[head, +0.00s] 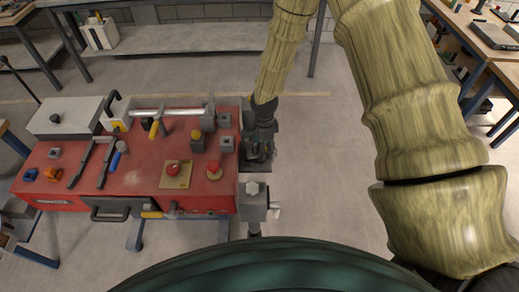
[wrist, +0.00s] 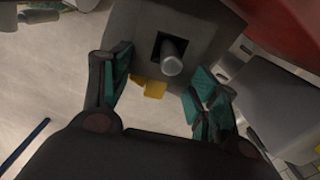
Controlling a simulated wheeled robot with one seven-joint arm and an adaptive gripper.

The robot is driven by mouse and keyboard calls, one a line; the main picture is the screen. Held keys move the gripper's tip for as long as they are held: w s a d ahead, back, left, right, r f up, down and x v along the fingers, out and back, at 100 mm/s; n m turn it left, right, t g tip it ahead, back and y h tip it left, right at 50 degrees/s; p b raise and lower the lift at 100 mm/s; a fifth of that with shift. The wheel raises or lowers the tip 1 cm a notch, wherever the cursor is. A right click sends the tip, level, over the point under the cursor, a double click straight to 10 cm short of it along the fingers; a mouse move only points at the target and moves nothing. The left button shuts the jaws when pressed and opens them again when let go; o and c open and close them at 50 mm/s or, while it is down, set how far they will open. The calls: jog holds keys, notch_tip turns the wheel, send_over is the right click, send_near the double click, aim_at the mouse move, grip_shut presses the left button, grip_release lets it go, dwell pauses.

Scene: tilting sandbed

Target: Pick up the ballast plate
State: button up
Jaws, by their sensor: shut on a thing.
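My gripper (head: 260,150) is at the right edge of the red sandbed machine, pointing down. In the wrist view its two fingers (wrist: 160,88) with teal pads stand on either side of a grey block with a square hole, which I take to be the ballast plate (wrist: 198,22). A grey round peg (wrist: 171,60) shows in the hole. The fingers are shut on this block. A small yellow piece (wrist: 150,87) shows between the fingers, by the block's lower edge. In the head view my gripper mostly hides the block, and I cannot tell whether it is lifted.
The red machine top (head: 130,165) carries red knobs, a yellow-handled tool, dark bars and small grey blocks. A grey box (head: 253,201) on a post stands just in front of my gripper. The floor (head: 320,180) to the right is clear. Workbenches stand at the back and right.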

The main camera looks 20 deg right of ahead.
notch_tip(320, 180, up, 16)
jog(key=p, duration=0.1)
jog(key=shift+r, duration=0.2)
dwell(1.8)
jog(key=shift+a, duration=0.1)
dwell(0.4)
